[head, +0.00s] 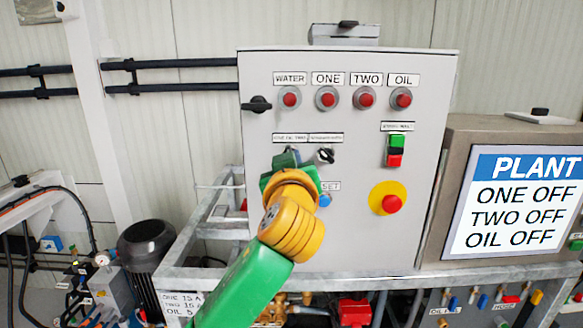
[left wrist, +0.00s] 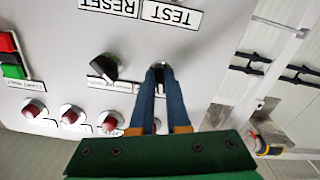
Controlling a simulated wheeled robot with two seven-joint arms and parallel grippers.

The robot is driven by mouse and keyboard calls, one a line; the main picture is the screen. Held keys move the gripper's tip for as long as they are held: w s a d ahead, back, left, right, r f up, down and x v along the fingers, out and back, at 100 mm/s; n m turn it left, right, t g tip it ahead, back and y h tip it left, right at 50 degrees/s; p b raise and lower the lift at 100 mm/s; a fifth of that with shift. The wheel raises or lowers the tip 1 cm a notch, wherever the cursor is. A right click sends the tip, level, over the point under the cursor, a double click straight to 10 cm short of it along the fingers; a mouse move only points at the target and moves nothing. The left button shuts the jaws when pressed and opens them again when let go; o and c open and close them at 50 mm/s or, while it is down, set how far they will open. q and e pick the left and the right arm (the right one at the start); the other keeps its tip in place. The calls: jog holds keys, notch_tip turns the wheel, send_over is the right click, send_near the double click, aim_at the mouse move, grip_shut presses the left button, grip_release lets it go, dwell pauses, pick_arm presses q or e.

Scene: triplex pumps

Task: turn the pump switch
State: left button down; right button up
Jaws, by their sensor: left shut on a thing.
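The grey control panel (head: 350,230) stands upright in front of me. My left gripper (head: 291,152) reaches up to its left middle, and its fingers are shut on the left one of two black rotary switches. In the upside-down left wrist view, the blue fingers (left wrist: 158,75) close around this pump switch (left wrist: 158,66), whose knob is mostly hidden between the tips. The other black switch (head: 326,156) is free, just right of the gripper; it also shows in the left wrist view (left wrist: 104,68), turned at a slant. The small labels above both are hard to read. My right gripper is not in view.
Red lamps labelled WATER, ONE (head: 326,98), TWO and OIL line the panel's top. A green-red button (head: 396,151), a red emergency button (head: 391,203) and a blue button (head: 325,200) sit nearby. The display (head: 520,205) reads ONE OFF, TWO OFF, OIL OFF.

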pick_arm(q)
jog(key=m, duration=0.4)
jog(key=m+p, duration=0.1)
jog(key=m, duration=0.6)
jog(key=shift+r+m, duration=0.35)
jog(key=shift+m, duration=0.05)
dwell(0.4)
jog(key=c, duration=0.9)
grip_release()
jog(key=shift+f, duration=0.1)
jog(key=shift+s, duration=0.1)
jog(key=s+b, duration=0.4)
jog(key=s, duration=0.3)
